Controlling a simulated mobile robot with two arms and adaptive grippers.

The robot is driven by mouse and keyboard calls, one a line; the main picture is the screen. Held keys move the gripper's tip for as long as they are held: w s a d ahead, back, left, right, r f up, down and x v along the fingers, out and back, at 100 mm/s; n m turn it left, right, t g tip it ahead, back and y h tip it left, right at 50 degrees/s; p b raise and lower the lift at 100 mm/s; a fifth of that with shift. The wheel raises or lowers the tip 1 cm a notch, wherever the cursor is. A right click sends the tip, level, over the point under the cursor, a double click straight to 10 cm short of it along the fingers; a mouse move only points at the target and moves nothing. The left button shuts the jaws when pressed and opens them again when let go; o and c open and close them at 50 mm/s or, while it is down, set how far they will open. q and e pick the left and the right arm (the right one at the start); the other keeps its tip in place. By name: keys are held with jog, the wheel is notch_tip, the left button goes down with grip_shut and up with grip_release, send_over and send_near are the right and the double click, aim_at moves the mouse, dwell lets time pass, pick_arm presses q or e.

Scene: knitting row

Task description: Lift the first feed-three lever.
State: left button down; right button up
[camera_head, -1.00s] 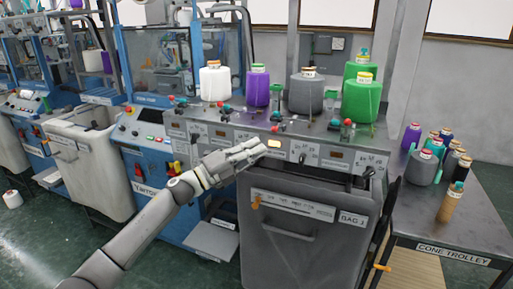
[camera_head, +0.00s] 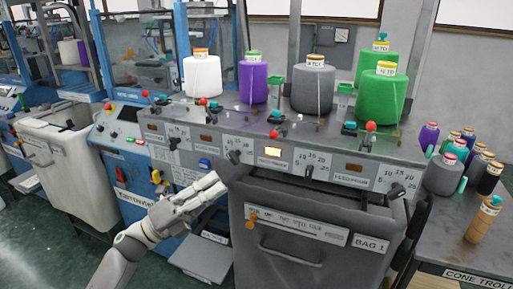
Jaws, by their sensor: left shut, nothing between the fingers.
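A grey machine panel (camera_head: 330,168) carries several red-ball levers along its top edge. One red-ball lever (camera_head: 274,133) stands above a lit yellow window (camera_head: 273,152); another red-ball lever (camera_head: 371,127) is to its right, and two more red balls (camera_head: 203,101) (camera_head: 145,93) are to the left. Black knobs (camera_head: 235,156) (camera_head: 308,171) sit on the panel face beside number scales. The labels are too small to tell surely which lever is feed-three. My left gripper (camera_head: 221,185) is shut and empty, below and left of the lit window, apart from the levers. My right gripper is not in view.
A grey bin marked BAG 1 (camera_head: 290,215) stands below the panel. White (camera_head: 203,77), purple (camera_head: 253,82), grey (camera_head: 314,88) and green (camera_head: 382,95) yarn cones stand on top behind the levers. A cone trolley (camera_head: 470,262) with several cones is at the right.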

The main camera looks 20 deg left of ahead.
pick_arm(q)
jog(key=p, duration=0.7)
send_near(277, 133)
jog(key=d+f+x, duration=0.1)
jog(key=x, duration=0.4)
jog(key=shift+w+d+r, duration=0.1)
jog(key=shift+r, duration=0.1)
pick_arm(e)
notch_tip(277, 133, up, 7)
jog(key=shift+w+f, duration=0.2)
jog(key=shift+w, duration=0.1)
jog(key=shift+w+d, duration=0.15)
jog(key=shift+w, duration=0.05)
